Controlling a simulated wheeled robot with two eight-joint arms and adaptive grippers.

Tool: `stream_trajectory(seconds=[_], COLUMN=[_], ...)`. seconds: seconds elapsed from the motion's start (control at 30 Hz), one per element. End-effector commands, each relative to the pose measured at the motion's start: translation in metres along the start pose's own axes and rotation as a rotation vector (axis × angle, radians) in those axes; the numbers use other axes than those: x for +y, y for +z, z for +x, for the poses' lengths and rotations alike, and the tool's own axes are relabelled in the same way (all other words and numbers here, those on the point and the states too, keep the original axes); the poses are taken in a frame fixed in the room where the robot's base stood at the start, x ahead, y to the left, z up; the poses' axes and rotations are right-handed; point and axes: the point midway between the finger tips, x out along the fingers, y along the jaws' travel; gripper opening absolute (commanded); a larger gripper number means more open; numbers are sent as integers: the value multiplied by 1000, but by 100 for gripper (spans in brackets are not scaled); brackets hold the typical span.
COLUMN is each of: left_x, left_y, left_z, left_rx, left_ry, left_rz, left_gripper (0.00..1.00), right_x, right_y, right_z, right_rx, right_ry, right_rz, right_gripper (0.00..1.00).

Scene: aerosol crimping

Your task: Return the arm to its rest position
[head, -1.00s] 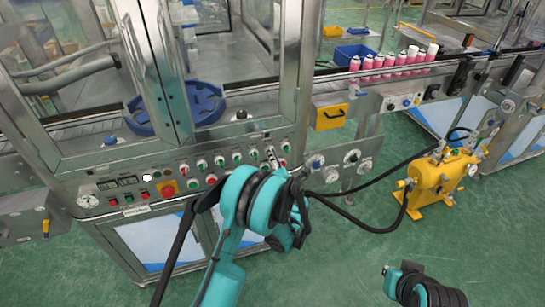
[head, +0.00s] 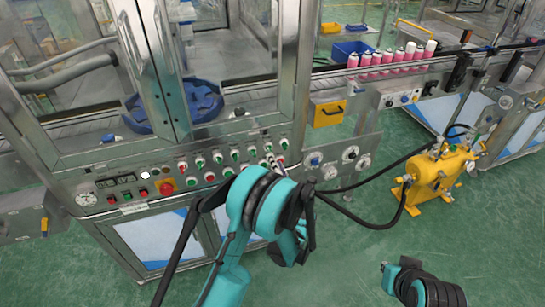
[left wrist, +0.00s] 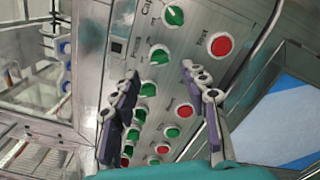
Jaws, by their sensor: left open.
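My left arm comes up from the bottom of the head view, its teal and black joints in front of the machine. My left gripper (left wrist: 160,76) is open and empty in the left wrist view. Its two dark fingers stand apart over the control panel (left wrist: 148,72), between green and red knobs. I cannot tell for sure whether they touch the panel. In the head view the arm hides most of this gripper; the panel (head: 150,204) lies just beyond it. Part of my right arm shows at the bottom right; its gripper cannot be made out.
Several pink cans with white tops (head: 376,60) stand on the conveyor at the upper right. A yellow pump (head: 436,175) with black hoses stands on the green floor. The floor at bottom centre is clear.

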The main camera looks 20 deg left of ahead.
Motion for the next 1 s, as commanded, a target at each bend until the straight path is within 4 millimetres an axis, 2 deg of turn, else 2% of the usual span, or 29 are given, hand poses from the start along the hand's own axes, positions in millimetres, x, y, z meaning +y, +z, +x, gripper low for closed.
stream_trajectory(seconds=[0.1,0.2,0.7,0.77,0.87,1.0], left_x=[0,0,4,12,41,94], left_y=[0,0,3,12,41,99], left_z=[-13,-17,-16,-15,-14,-24], left_rx=[-1,0,-9,-37,-132,-342], left_ry=[0,0,2,6,20,38], left_rz=[0,0,7,29,110,323], left_gripper=[45,45,45,45,45,45], right_x=[0,0,0,0,0,0], right_y=[0,0,0,0,0,0], right_z=[0,0,0,0,0,0], right_rx=[0,0,0,0,0,0], right_ry=[0,0,0,0,0,0], right_rz=[0,0,0,0,0,0], right_gripper=[0,0,0,0,0,0])
